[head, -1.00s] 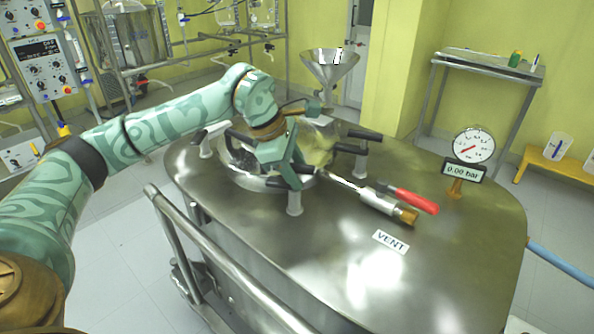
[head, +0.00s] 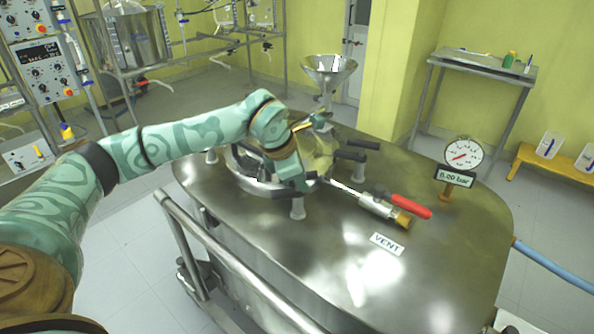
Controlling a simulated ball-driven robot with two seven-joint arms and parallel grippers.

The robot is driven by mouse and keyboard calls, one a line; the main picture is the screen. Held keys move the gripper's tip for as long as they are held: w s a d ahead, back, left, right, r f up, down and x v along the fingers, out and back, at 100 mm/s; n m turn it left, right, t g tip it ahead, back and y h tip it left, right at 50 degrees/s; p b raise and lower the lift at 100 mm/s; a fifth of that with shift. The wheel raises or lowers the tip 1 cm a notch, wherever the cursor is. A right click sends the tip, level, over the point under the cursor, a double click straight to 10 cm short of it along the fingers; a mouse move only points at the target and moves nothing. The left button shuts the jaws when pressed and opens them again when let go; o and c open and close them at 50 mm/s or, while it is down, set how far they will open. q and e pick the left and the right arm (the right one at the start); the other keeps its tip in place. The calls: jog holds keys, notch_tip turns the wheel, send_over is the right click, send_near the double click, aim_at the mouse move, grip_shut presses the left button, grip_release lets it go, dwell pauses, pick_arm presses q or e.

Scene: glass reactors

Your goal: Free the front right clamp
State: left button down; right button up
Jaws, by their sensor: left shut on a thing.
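The round glass-and-steel lid (head: 250,184) sits on the steel vessel top, ringed by clamps with pale posts and black handles. The front right clamp (head: 297,208) has its pale post at the near edge of the lid. My left gripper (head: 302,184) reaches over the lid from the left and is shut at this clamp, its fingers low beside the post. The wrist and fingers hide the exact grip and part of the handle. Another clamp (head: 358,172) stands farther right, with black bars. My right gripper is not in view.
A vent valve (head: 385,205) with a red lever lies right of the clamp, near the VENT label (head: 387,244). A pressure gauge (head: 463,154) above a 0.00 bar display stands at the right. A funnel (head: 329,72) rises behind. A rail (head: 235,262) runs along the front.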

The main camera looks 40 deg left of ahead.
pick_arm(q)
jog(key=c, duration=1.3)
grip_release()
jog(key=shift+p+v, duration=2.45)
jog(key=shift+v, duration=5.7)
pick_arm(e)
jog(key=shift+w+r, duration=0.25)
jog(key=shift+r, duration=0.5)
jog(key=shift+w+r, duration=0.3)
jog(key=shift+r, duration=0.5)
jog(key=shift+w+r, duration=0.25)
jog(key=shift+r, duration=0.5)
pick_arm(q)
jog(key=shift+a, duration=0.1)
